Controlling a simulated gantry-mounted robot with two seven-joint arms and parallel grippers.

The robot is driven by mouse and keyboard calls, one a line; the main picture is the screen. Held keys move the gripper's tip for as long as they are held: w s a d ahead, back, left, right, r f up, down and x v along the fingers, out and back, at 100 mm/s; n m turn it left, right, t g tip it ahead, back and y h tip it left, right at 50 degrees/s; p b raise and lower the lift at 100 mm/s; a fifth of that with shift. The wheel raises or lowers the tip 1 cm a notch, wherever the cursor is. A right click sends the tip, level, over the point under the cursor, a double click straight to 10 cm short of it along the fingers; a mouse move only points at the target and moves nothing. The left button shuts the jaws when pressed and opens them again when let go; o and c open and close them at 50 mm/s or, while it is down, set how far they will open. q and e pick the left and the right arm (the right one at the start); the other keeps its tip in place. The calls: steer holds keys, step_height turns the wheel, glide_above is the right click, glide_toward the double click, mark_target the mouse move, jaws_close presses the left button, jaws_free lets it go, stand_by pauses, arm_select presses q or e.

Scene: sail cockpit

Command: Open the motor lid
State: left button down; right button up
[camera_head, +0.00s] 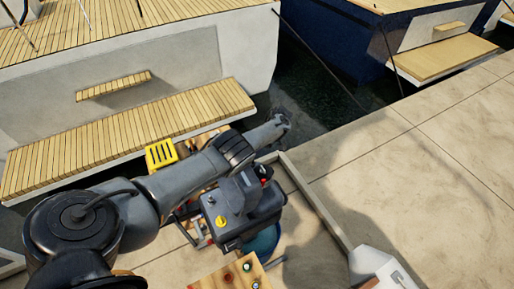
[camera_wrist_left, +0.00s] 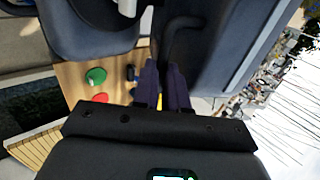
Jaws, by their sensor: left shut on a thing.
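The motor (camera_head: 248,210) is a dark grey boxy unit with a yellow round mark, just below my left arm in the head view. Its dark blue-grey casing (camera_wrist_left: 222,50) fills much of the upper left wrist view. My left gripper (camera_wrist_left: 166,68) has its two dark fingers close together, shut on what looks like a dark curved handle (camera_wrist_left: 180,24) at the casing. The fingertips partly hide the grip. In the head view I cannot make out the left fingers clearly. How far the lid stands open cannot be told. My right gripper is not in view.
A wooden board (camera_wrist_left: 75,78) with a green and a red knob lies beside the left fingers. Another wooden board (camera_head: 222,279) is at the bottom of the head view. A yellow slotted piece (camera_head: 160,154) lies left of the motor. Paving (camera_head: 420,190) to the right is clear.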

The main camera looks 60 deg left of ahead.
arm_select(q)
steer(key=shift+s+f, duration=0.2)
steer(key=shift+s, duration=0.05)
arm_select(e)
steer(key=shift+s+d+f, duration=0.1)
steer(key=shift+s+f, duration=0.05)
arm_select(q)
steer(key=c, duration=1.5)
jaws_free()
steer(key=o, duration=0.3)
steer(key=shift+s+d, duration=0.1)
steer(key=shift+s, duration=0.05)
steer(key=shift+o, duration=0.2)
steer(key=shift+w+r, duration=0.15)
steer(key=shift+w, duration=0.05)
